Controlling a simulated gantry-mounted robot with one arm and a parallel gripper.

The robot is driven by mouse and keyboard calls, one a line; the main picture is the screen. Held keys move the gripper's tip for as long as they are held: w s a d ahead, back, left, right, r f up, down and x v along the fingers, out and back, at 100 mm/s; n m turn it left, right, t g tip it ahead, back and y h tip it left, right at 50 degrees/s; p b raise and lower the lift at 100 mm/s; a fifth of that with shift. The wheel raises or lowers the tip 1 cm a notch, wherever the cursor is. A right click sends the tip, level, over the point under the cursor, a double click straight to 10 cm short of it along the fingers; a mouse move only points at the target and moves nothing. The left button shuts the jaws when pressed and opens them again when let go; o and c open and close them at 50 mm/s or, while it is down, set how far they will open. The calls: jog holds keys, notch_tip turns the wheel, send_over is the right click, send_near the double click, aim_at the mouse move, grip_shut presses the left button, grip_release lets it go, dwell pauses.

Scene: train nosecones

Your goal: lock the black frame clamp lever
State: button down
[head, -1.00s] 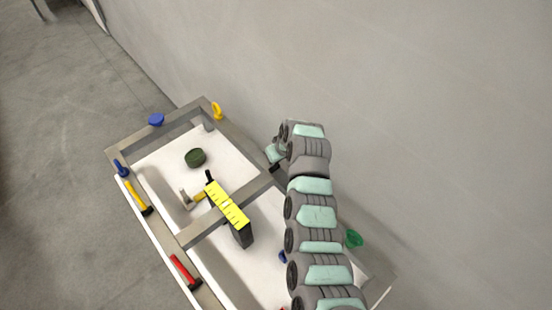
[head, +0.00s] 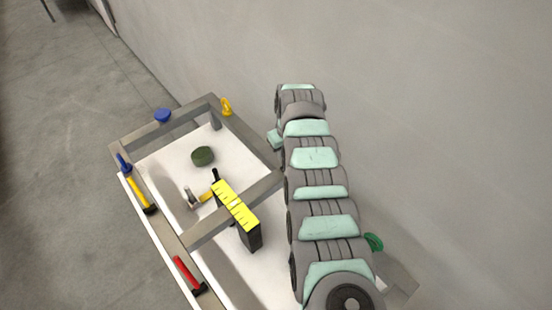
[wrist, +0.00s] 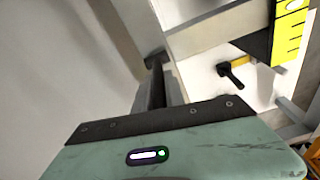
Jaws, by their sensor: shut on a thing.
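In the wrist view my gripper (wrist: 158,88) reaches from its teal body to the grey frame (wrist: 190,40). Its narrow dark fingers look shut on a small dark piece, the black frame clamp lever (wrist: 155,58), beside the frame rail. The fingers cover much of it, so its exact angle is hard to tell. In the head view my arm hides the lever and the fingers. Only a teal part beside the arm shows, near where the crossbar meets the right rail of the grey frame (head: 200,232).
A yellow-topped black block (head: 236,205) sits at the crossbar, with a hammer (head: 200,196) beside it. A dark green round thing (head: 203,156) lies on the white panel. Blue (head: 163,115), yellow (head: 226,106) and green (head: 374,242) pieces sit along the frame. A wall stands close on the right.

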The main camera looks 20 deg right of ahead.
jog(key=shift+s+d+r, duration=0.1)
jog(key=shift+s+r, duration=0.05)
jog(key=shift+r, duration=0.05)
jog(key=c, duration=1.4)
grip_release()
jog(key=r, duration=0.7)
jog(key=s+r, duration=0.1)
jog(key=r, duration=0.2)
jog(key=shift+s+r+b, duration=0.1)
jog(key=shift+r+b, duration=0.25)
jog(key=shift+r, duration=0.05)
jog(key=shift+c, duration=0.2)
